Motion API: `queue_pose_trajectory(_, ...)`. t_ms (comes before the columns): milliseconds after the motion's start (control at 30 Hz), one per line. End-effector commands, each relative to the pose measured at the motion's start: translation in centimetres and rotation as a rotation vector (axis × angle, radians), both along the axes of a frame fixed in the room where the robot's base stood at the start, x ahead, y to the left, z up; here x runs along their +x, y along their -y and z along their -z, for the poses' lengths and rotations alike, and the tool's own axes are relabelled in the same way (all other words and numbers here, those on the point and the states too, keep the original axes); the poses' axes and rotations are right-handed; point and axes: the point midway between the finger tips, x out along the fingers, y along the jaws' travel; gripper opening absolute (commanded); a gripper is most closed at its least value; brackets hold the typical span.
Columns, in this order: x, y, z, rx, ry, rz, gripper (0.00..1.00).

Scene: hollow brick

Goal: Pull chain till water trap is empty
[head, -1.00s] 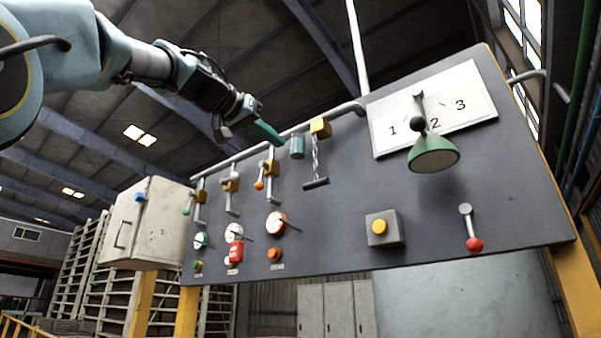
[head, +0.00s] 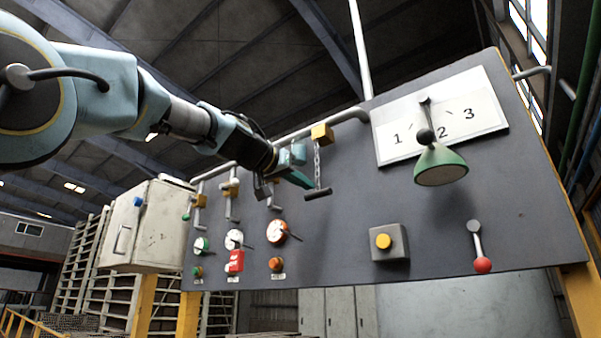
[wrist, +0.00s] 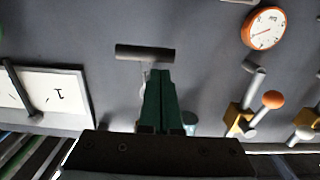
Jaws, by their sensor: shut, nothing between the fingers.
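The chain (head: 317,158) hangs from a yellow block (head: 322,133) on the grey panel, with a dark bar handle (head: 318,193) at its lower end. The handle also shows in the wrist view (wrist: 145,53), just beyond my fingertips. The small teal cylinder (head: 292,153) left of the chain seems to be the water trap; my arm partly covers it, and its water level cannot be told. My gripper (head: 308,184) has green fingers, shut and empty. It is beside the chain, to the left of the handle in the head view. In the wrist view, the fingers hide part of the chain.
A yellow button (head: 384,242), a red-knobbed lever (head: 481,264) and a green cone (head: 441,167) before a numbered plate (head: 490,105) are to the right. The panel's middle is bare.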

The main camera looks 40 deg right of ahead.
Motion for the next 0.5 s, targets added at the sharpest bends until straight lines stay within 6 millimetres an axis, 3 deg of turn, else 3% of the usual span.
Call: queue_pose_trajectory(500,0.01,0.02,0.79,0.0,0.0,0.0,0.0)
